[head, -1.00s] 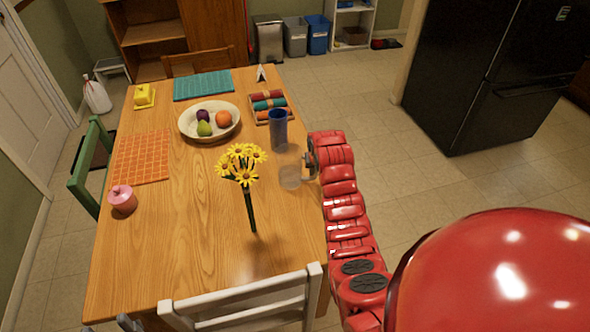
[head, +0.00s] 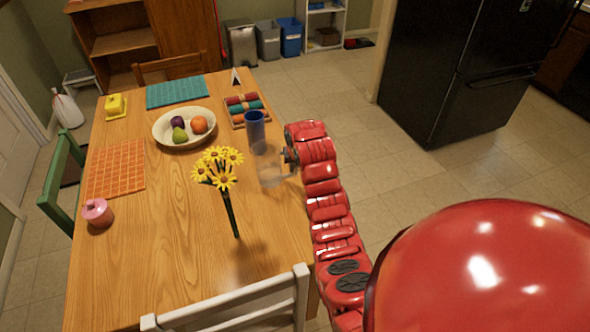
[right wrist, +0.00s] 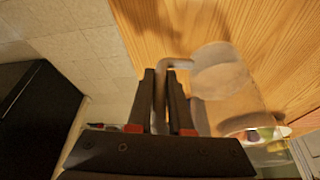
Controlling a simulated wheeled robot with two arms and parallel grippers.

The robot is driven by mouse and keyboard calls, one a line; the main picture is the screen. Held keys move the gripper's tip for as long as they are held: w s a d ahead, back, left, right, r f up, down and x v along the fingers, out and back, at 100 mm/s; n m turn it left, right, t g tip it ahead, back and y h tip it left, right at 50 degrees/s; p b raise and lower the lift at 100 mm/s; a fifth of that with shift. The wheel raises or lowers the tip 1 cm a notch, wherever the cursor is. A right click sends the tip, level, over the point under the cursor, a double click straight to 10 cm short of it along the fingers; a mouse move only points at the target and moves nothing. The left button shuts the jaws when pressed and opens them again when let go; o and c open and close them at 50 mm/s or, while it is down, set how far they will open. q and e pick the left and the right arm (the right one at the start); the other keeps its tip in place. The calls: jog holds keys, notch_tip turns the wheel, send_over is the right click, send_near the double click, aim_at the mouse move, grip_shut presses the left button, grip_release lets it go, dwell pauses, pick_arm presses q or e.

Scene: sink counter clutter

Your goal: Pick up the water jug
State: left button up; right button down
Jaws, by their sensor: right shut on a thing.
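The water jug (head: 271,172) is clear and see-through. It is at the right edge of the wooden table, in front of the blue cup. In the right wrist view the jug (right wrist: 222,80) shows its round body and a handle (right wrist: 160,95) that runs between my fingers. My right gripper (head: 290,156) is shut on the handle; its two dark fingers (right wrist: 168,100) also show in the right wrist view. I cannot tell whether the jug's base touches the table. My left gripper is not in view.
A blue cup (head: 255,125) stands just behind the jug. Yellow flowers (head: 221,170) stand to its left. A fruit bowl (head: 163,137) and a tray of colored rolls (head: 233,119) are farther back. A white chair (head: 240,305) is at the near edge. The table's front left is clear.

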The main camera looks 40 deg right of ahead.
jog(key=shift+s+a, duration=0.2)
jog(key=shift+s, duration=0.2)
jog(key=s+a+r+p, duration=0.1)
jog(key=s+a+p, duration=0.5)
jog(key=s, duration=0.6)
jog(key=shift+a+r, duration=0.3)
jog(key=shift+a, duration=0.1)
dwell(2.2)
